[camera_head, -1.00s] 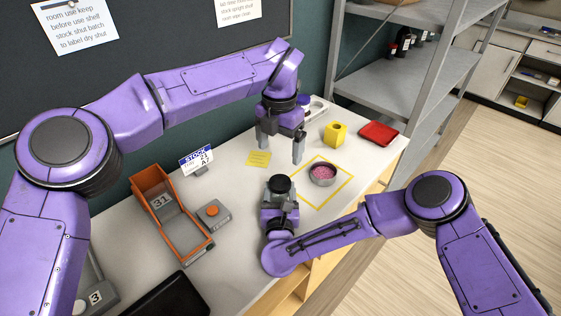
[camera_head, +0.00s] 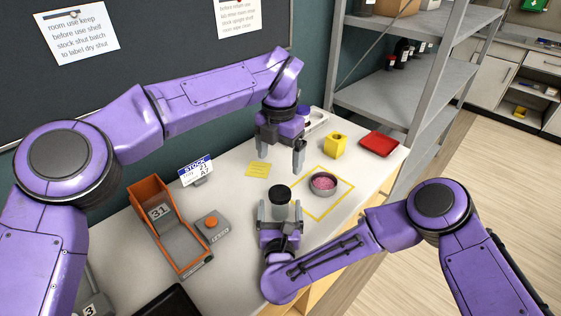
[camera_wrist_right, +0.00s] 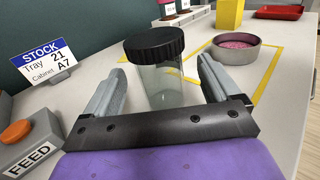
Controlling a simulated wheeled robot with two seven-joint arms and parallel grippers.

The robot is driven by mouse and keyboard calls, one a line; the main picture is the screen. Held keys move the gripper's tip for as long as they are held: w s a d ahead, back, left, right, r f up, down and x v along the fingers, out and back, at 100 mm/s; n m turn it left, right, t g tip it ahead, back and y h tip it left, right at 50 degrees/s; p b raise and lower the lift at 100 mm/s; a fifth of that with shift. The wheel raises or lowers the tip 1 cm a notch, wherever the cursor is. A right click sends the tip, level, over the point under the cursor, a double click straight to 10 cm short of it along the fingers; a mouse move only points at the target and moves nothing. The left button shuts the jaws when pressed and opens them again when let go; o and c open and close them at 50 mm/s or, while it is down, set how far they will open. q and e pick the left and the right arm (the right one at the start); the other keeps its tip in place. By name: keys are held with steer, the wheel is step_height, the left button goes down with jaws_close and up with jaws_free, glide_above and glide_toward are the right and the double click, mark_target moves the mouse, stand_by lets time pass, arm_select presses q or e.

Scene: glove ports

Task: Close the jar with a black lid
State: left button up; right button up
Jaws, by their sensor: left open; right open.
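A clear glass jar (camera_wrist_right: 161,85) stands upright on the table with a ribbed black lid (camera_wrist_right: 153,44) seated on its top. In the head view, the black lid (camera_head: 279,193) hides most of the jar. My right gripper (camera_head: 280,212) is open, with one finger on each side of the jar. In the right wrist view my right gripper's fingers (camera_wrist_right: 158,88) show gaps to the glass. My left gripper (camera_head: 281,160) is open and empty, behind the jar and above the table. Whether the lid is screwed tight cannot be told.
A round dish of pink material (camera_head: 322,184) sits by a yellow outline (camera_head: 324,209) right of the jar. A yellow box (camera_head: 335,146) and red tray (camera_head: 379,142) stand behind. An orange bin (camera_head: 161,212), FEED button box (camera_head: 211,226) and STOCK sign (camera_head: 196,170) are left.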

arm_select(q)
step_height(320, 180, down, 3)
steer(key=shift+r+b, duration=0.15)
steer(key=shift+b, duration=0.95)
arm_select(e)
steer(key=s, duration=0.7)
steer(key=shift+a+f, duration=0.1)
steer(key=shift+s, duration=0.4)
